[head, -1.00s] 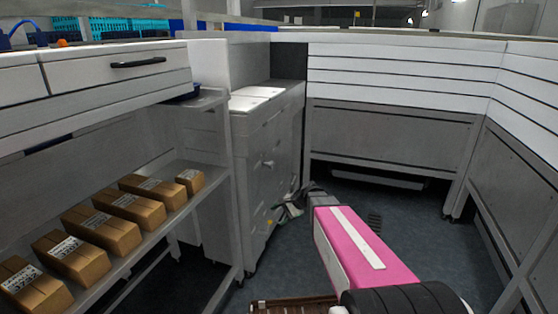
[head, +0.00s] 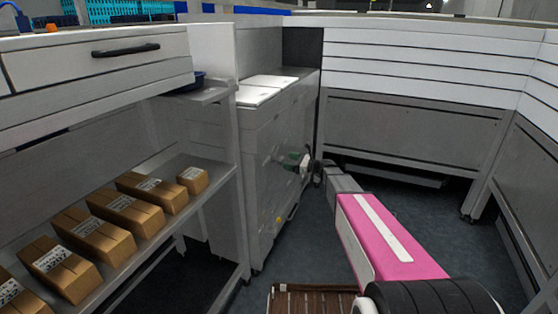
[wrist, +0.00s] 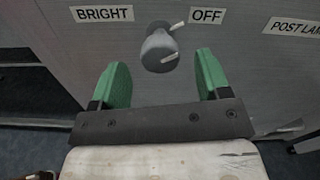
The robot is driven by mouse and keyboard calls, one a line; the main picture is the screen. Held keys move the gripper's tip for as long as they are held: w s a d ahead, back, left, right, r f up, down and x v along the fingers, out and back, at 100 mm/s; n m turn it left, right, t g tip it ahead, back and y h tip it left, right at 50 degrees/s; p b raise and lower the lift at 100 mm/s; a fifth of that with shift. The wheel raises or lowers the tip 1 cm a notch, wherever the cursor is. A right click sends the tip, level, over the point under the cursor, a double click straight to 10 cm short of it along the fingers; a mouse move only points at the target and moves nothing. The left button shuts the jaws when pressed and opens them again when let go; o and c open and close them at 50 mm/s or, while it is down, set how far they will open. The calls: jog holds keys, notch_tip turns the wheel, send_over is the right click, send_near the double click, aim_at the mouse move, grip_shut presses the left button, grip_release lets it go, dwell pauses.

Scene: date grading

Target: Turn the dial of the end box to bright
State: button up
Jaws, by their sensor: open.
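The grey dial (wrist: 160,48) sticks out of the grey end box (wrist: 235,75) in the wrist view. A BRIGHT label (wrist: 104,14) is to its left and an OFF label (wrist: 207,16) to its right. A pale pointer at its upper right leans towards OFF; a second pale mark is on the knob. My gripper (wrist: 160,65) is open, its two green fingers either side of the dial's lower part, with gaps showing. In the head view my gripper (head: 294,159) is against the front of the end box (head: 262,140), and I cannot make out the dial.
A POST LAMP label (wrist: 297,27) is at the wrist view's right. In the head view a shelf (head: 165,236) with several brown boxes stands left of the end box. Grey panelled counters (head: 415,130) close the back and right. Dark floor is open between.

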aim_at(284, 160)
jog(key=shift+x, duration=3.05)
jog(key=c, duration=0.9)
